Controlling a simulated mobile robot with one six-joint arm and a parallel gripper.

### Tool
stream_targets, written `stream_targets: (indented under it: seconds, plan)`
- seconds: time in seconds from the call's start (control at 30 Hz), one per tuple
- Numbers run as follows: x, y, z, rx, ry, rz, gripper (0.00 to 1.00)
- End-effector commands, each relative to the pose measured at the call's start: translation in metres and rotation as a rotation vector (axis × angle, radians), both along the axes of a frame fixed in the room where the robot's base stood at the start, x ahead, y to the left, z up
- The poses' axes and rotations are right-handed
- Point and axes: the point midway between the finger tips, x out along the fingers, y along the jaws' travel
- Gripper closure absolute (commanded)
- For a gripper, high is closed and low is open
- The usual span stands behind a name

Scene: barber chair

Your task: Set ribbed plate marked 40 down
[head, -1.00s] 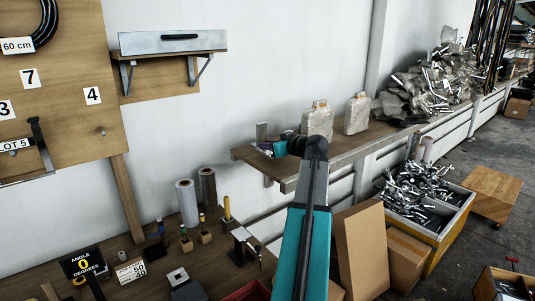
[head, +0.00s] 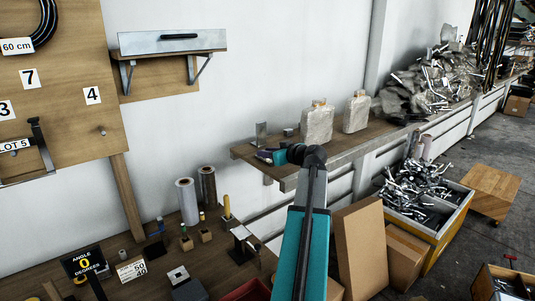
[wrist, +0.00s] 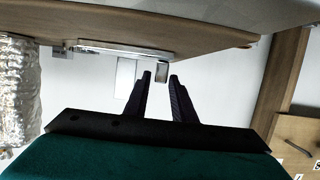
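My gripper (head: 264,155) is low at the front left end of the wall shelf (head: 350,149). In the wrist view my gripper (wrist: 160,76) has two dark fingers apart with a gap between them and nothing clearly held. A small grey block (head: 288,132) stands on the shelf just beyond it; a small grey block also shows past the fingertips in the wrist view (wrist: 162,72). An upright thin grey plate (head: 261,135) stands at the shelf's left end. I can read no 40 and see no ribs on either piece.
Two pale wrapped containers (head: 317,124) and (head: 356,111) stand on the shelf to the right, before a scrap heap (head: 433,83). Below are a workbench (head: 150,238) with a 50/40 card (head: 131,269), cardboard boxes (head: 361,245) and a metal-filled bin (head: 425,200).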

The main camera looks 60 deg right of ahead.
Motion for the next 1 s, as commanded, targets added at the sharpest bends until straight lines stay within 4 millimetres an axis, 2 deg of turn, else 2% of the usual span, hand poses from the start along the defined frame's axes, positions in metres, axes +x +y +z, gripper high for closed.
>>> stream_targets:
  seconds: [0.57,1.0]
  plan:
    - [-0.001,0.000,0.004,0.000,0.000,-0.001,0.68]
    - [-0.058,0.021,0.019,-0.002,-0.001,-0.001,0.68]
